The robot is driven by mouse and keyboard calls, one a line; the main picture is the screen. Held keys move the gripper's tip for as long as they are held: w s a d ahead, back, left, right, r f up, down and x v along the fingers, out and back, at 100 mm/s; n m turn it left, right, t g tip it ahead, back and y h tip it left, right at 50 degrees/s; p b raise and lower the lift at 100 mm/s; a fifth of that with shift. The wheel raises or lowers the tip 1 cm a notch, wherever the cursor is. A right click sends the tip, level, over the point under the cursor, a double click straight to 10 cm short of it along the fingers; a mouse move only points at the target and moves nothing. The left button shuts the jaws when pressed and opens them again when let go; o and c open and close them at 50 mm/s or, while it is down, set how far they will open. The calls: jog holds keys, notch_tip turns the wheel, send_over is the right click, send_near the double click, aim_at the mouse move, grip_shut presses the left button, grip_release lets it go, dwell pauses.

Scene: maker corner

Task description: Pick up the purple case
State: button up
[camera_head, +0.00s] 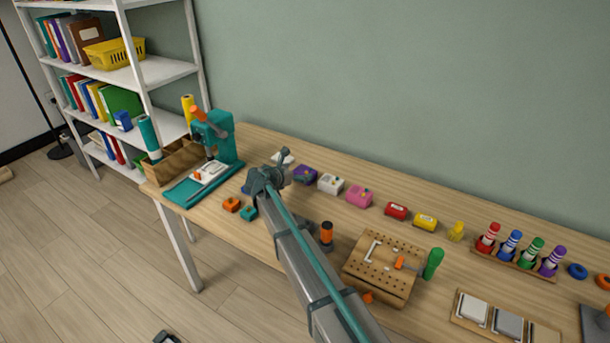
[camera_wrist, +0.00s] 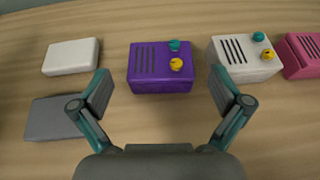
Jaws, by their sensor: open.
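The purple case (camera_wrist: 158,85) is a small box with dark slots and a teal and a yellow knob on top. In the wrist view it sits upright on the table, centred ahead of my gripper (camera_wrist: 162,92). My gripper is open, with one finger to the left and one to the right of the case, and it holds nothing. In the head view the purple case (camera_head: 306,174) is at the back of the table, just right of my gripper (camera_head: 279,172), partly hidden by it.
A white case (camera_wrist: 243,58) stands close on the right, with a pink case (camera_wrist: 302,54) beyond it. A white block (camera_wrist: 71,57) and a grey block (camera_wrist: 62,117) lie to the left. In the head view a teal press (camera_head: 215,137) stands left of my gripper.

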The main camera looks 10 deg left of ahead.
aim_at(304, 171)
jog(key=p+x, duration=0.1)
jog(key=x, duration=0.4)
jog(key=shift+f, duration=0.25)
jog(key=c, duration=1.1)
